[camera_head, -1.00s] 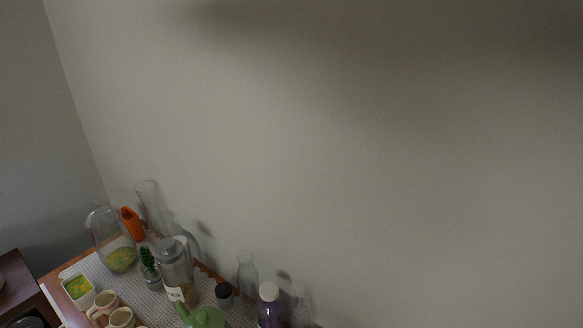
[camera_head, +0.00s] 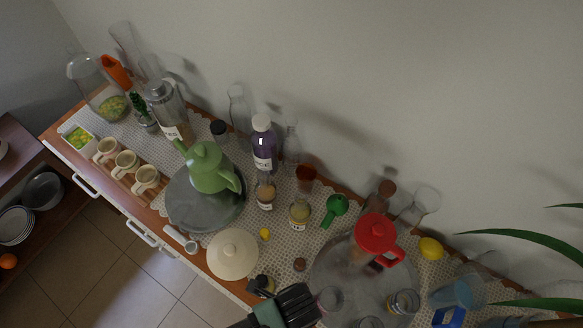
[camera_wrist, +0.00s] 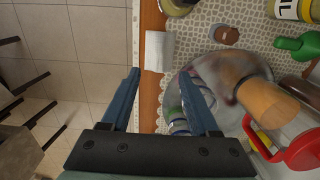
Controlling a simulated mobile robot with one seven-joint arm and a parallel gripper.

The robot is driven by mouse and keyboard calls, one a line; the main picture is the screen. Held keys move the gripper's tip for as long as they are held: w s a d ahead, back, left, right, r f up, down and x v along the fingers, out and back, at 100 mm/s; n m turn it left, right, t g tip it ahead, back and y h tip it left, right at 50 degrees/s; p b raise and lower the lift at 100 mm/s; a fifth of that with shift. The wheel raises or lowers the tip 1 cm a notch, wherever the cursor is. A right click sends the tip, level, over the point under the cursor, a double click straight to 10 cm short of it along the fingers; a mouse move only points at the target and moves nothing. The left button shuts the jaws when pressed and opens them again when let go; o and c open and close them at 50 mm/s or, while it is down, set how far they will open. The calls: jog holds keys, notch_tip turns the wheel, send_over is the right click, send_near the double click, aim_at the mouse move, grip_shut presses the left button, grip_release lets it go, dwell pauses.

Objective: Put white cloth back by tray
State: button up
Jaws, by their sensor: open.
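A small white cloth (camera_wrist: 160,50) lies flat at the counter's front edge in the wrist view, just beyond the space between my fingertips. I cannot make it out in the head view, where my gripper covers that area. My gripper (camera_wrist: 160,75) is open and empty above the edge; it also shows at the bottom of the head view (camera_head: 298,303). A round grey tray (camera_head: 322,265) holding a red-lidded pitcher (camera_head: 374,240) and glasses stands right of my gripper. Part of this tray (camera_wrist: 205,68) shows right of the cloth. Another round tray (camera_head: 185,213) holds a green teapot (camera_head: 208,170).
A pale round lid or dish (camera_head: 233,254), small jars (camera_head: 262,285) and a green funnel-like piece (camera_head: 335,209) crowd the lace-covered counter. Bottles (camera_head: 263,145) line the wall. Plant leaves (camera_head: 520,240) reach in at right. Open tiled floor (camera_wrist: 75,40) lies left of the counter edge.

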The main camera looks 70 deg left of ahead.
jog(key=shift+r, duration=0.35)
jog(key=w+d+r+n+t, duration=0.1)
jog(key=w+d+r+t, duration=0.1)
jog(key=w+r, duration=0.45)
jog(key=w+d+r+n+t, duration=0.1)
jog(key=w+r+t, duration=0.2)
jog(key=w, duration=0.6)
jog(key=w+d+r+n+t, duration=0.1)
jog(key=w+d+r+t, duration=0.1)
jog(key=w+r, duration=0.4)
jog(key=w+d+r+n+t, duration=0.1)
jog(key=w+r+t, duration=0.3)
jog(key=w+r, duration=0.45)
jog(key=w+d+r+n+t, duration=0.15)
jog(key=w+r+t, duration=0.3)
jog(key=r, duration=0.75)
notch_tip(320, 180, up, 25)
jog(key=s+d+n+t, duration=0.1)
jog(key=n+t, duration=0.2)
jog(key=t, duration=0.4)
jog(key=s+r+n+t, duration=0.1)
jog(key=s+r+t, duration=0.1)
jog(key=s+r, duration=0.3)
jog(key=s+d+r+n+t, duration=0.1)
jog(key=s+r+t, duration=0.2)
jog(key=r, duration=0.8)
jog(key=shift+s+h, duration=0.4)
jog(key=shift+s, duration=0.5)
